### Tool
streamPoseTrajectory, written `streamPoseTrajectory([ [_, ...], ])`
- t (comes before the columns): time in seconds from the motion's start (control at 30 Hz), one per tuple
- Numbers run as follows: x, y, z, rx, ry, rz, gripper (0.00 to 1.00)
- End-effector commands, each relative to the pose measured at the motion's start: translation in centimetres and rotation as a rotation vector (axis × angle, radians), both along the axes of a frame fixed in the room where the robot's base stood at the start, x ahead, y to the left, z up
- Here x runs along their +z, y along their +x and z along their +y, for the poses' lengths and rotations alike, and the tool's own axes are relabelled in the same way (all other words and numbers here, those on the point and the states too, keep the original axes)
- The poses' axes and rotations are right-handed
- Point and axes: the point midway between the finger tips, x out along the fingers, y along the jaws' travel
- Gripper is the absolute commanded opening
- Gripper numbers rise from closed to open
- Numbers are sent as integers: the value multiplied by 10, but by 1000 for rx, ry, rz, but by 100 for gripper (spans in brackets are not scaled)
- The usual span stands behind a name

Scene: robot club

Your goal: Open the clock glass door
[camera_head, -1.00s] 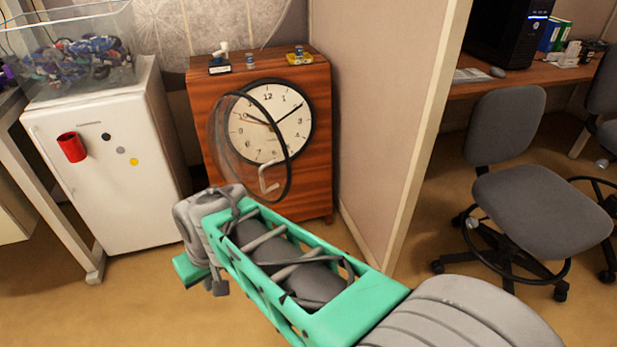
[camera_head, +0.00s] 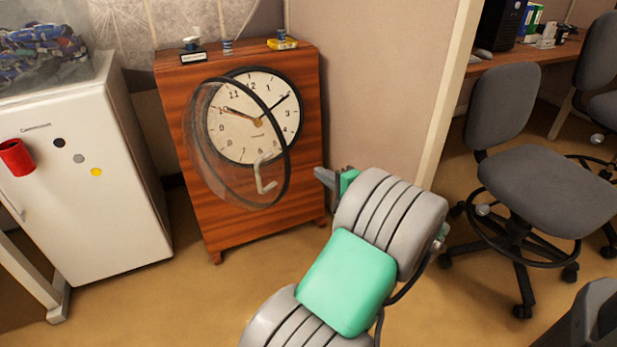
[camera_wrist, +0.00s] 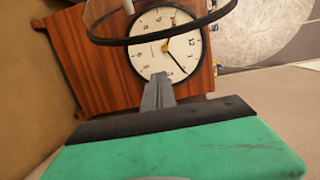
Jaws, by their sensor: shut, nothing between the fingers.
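The round wall-type clock (camera_head: 284,112) is set in the front of a brown wooden cabinet. Its domed glass door (camera_head: 287,172) has a black rim and stands partly open, swung out to the left. A pale handle (camera_head: 262,178) sits on the rim's lower right. My gripper (camera_head: 323,178) is shut and empty, just right of the cabinet and apart from the handle. In the wrist view, my gripper (camera_wrist: 158,84) points at the clock face (camera_wrist: 180,55); the door rim (camera_wrist: 160,39) crosses above, and the handle (camera_wrist: 127,6) shows at the top edge.
A partition wall (camera_head: 370,90) stands close on the right of the cabinet (camera_head: 230,235). A white fridge (camera_head: 110,220) with a red cup (camera_head: 16,157) is on the left. Small items, including a yellow one (camera_head: 283,44), stand on the cabinet. Grey chairs (camera_head: 545,205) are far right.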

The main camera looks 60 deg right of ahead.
Motion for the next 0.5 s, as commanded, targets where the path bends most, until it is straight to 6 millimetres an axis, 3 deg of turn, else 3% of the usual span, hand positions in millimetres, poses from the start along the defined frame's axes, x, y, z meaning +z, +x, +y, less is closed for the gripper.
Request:
streamPoseTrajectory([
  [0.37, -15, 78, -27, 7, -4, 4, 0],
  [0.5, -12, 77, -4, 2, -4, 4, 0],
])
